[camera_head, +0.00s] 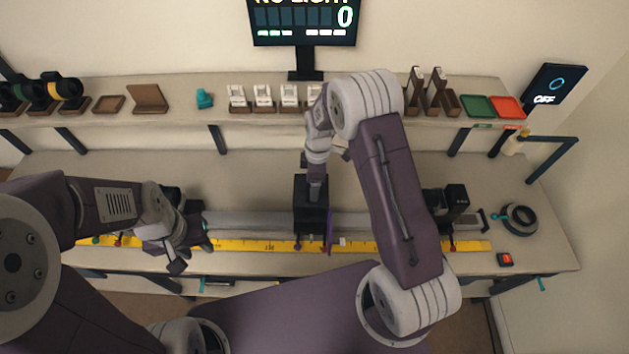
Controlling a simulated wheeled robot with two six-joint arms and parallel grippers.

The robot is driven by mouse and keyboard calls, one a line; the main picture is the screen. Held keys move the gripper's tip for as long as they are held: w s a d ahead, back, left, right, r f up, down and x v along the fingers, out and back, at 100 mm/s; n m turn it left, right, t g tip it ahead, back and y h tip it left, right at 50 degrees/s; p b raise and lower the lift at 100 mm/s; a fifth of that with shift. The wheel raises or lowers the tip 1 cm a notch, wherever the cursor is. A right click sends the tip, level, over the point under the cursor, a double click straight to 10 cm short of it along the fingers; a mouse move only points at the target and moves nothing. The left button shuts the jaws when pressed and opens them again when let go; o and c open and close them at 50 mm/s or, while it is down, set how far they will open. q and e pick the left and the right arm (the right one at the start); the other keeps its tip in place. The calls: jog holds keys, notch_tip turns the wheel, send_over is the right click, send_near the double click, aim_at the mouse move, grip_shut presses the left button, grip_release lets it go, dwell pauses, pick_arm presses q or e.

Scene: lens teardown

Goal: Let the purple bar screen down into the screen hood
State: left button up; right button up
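A thin purple upright strip (330,232), which looks like the purple bar screen, stands edge-on at the rail, just right of a black box (311,220). The black box may be the screen hood; its inside is hidden. My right arm reaches over the bench and points down, with its gripper (316,190) at the top of the black box. Its fingertips are hidden, so I cannot tell what it holds. My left gripper (190,238) is low over the left part of the rail, beside a dark unit. Its finger gap is unclear.
A grey rail with a yellow scale (268,245) runs along the bench. A black unit (455,203) stands on its right, near a black ring (520,218) and a red button (505,259). The back shelf (215,117) holds several small holders and trays.

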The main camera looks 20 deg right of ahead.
jog(key=shift+f+b, duration=0.35)
jog(key=shift+f, duration=0.15)
jog(key=o, duration=2)
jog(key=r+b, duration=0.1)
jog(key=r, duration=0.5)
jog(key=r+b, duration=0.1)
jog(key=r, duration=0.2)
jog(key=shift+s+d+r+b, duration=0.1)
jog(key=shift+s+d+b, duration=0.05)
jog(key=shift+d+b, duration=0.15)
